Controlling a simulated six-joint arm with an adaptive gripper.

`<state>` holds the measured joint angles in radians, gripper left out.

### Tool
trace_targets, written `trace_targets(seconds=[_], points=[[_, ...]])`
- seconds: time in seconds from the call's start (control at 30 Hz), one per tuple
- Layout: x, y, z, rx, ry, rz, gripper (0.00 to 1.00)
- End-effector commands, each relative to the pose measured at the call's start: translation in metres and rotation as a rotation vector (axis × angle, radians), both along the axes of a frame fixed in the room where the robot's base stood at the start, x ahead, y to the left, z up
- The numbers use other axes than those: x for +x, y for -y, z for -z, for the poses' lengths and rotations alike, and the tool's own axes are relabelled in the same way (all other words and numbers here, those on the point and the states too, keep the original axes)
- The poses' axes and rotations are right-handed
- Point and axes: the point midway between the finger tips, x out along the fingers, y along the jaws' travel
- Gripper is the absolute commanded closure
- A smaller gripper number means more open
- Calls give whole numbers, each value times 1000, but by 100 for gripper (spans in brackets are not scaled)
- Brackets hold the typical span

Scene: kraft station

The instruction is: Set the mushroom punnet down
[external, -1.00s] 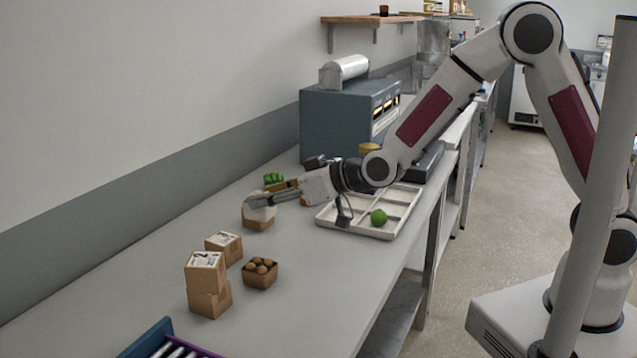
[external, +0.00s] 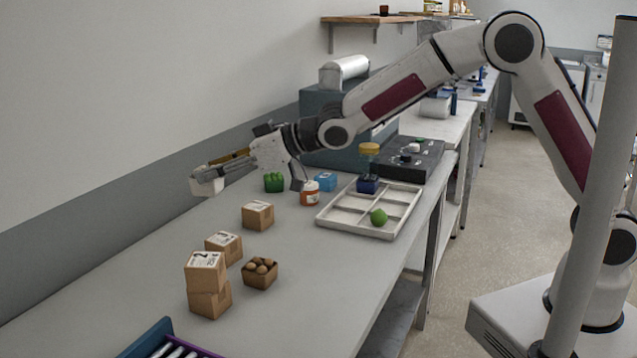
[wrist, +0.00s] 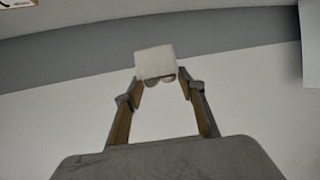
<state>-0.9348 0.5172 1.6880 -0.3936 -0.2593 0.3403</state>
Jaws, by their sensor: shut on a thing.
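The mushroom punnet (external: 203,186) is a small white tub held at the tips of my gripper (external: 208,175), out toward the wall side of the counter. In the wrist view the pale punnet (wrist: 155,62) sits between the two fingertips of my gripper (wrist: 160,78), with rounded shapes at its lower edge. The punnet appears to be off the counter, tilted in the wrist view. Its contents are mostly hidden.
A cardboard box (external: 257,215), another box (external: 223,245) and a stack of boxes (external: 207,285) stand on the counter (external: 310,270). Nearby are a brown punnet (external: 259,273), green peppers (external: 274,182), an orange jar (external: 310,193) and a divided tray (external: 340,215) with a green item.

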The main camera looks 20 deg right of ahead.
Motion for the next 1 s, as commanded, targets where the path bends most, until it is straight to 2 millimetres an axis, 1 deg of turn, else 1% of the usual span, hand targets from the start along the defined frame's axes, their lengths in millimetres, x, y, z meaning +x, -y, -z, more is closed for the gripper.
trace_targets(seconds=[1.0], points=[[-2,-41,-25,0,2,-146,85]])
